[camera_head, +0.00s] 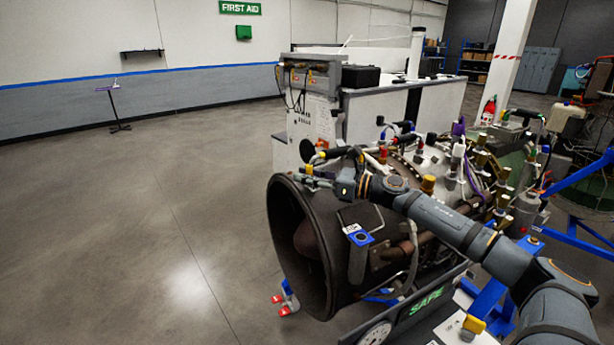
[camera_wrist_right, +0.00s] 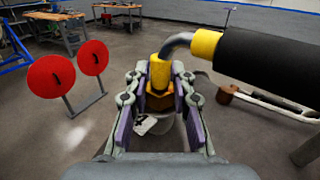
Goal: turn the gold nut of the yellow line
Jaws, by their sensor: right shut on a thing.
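The yellow line shows in the right wrist view as a thick black hose (camera_wrist_right: 268,66) with a yellow band (camera_wrist_right: 206,43), a bent grey metal pipe and a yellow collar (camera_wrist_right: 160,70). The gold nut (camera_wrist_right: 159,101) sits just below the collar. My right gripper (camera_wrist_right: 160,88) has its two fingers on either side of the nut and is shut on it; the fingers hide part of its sides. In the head view my right gripper (camera_head: 318,178) is at the top front edge of the turbine, by the black hose (camera_head: 340,152). My left gripper is not in view.
The dark turbine casing (camera_head: 345,240) lies below my right arm, with several fittings and hoses on top. Two red discs (camera_wrist_right: 50,76) stand left of the fingers in the wrist view.

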